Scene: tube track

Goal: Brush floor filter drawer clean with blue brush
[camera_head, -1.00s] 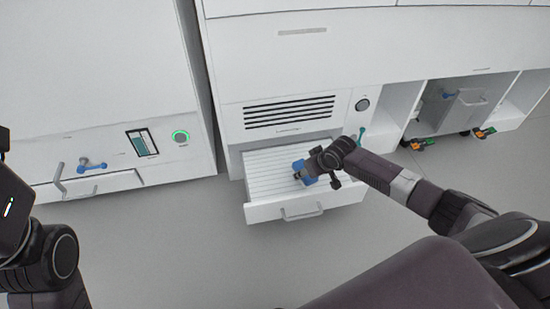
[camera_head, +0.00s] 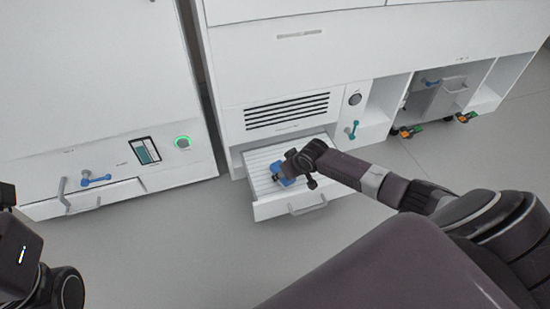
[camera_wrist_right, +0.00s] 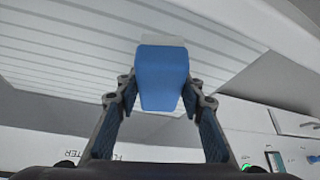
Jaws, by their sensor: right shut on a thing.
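The filter drawer (camera_head: 264,211) is pulled out low from the white cabinet, with pale ribbed slats facing up; the slats also show in the right wrist view (camera_wrist_right: 60,55). My right gripper (camera_wrist_right: 160,88) is shut on the blue brush (camera_wrist_right: 162,75), a blue block with a pale end. In the head view the brush (camera_head: 284,181) is over the left half of the drawer. Its pale end faces the slats; I cannot tell whether it touches them. My left arm shows only in part at the left edge of the head view; its gripper is out of view.
The grey floor (camera_head: 200,250) in front is clear.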

